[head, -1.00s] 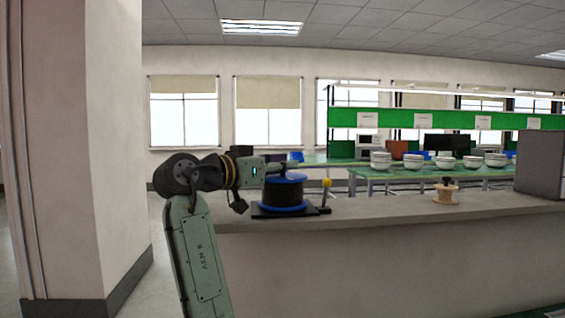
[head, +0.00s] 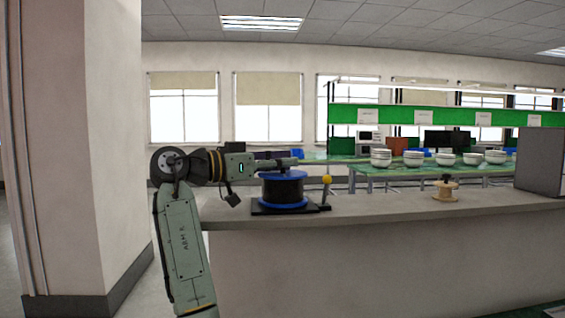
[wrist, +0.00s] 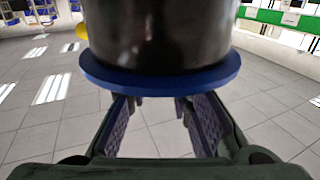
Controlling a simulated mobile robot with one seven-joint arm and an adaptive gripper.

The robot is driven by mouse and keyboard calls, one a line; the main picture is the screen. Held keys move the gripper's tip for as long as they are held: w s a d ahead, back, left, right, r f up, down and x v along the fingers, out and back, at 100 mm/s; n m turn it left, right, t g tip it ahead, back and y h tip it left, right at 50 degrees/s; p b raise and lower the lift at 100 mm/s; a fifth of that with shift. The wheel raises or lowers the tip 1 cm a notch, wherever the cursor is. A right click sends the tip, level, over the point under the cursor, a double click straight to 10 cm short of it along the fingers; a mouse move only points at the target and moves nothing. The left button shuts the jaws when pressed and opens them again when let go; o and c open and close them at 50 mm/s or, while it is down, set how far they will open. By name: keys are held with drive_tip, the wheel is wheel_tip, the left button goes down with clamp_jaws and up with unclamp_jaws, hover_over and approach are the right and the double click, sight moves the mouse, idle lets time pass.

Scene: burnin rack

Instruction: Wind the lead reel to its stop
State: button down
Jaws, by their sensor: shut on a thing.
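The lead reel (head: 283,190) is a black drum between blue flanges, upright on a dark base plate (head: 262,211) on the counter's left part. My gripper (head: 289,162) reaches in level from the left, just over the reel's upper flange. In the wrist view the drum and one blue flange (wrist: 160,82) fill the top middle, and my two fingers (wrist: 158,112) point toward that flange. The fingers are shut on a part of the reel at its top; the flange hides their tips and the held part. A yellow-knobbed post (head: 327,181) stands at the base's right end.
The long grey counter (head: 380,207) is clear right of the base up to a small pale spool (head: 445,190). A grey box (head: 540,159) stands at its far right. Benches with stacked white bowls (head: 413,160) lie behind. A wide pillar (head: 85,150) is at the left.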

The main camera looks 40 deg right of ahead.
drive_tip(key=c, duration=1.5)
unclamp_jaws()
drive_tip(key=shift+o, duration=0.2)
drive_tip(key=w+a, duration=0.2)
drive_tip(key=a, duration=0.9)
drive_tip(key=shift+a, duration=0.4)
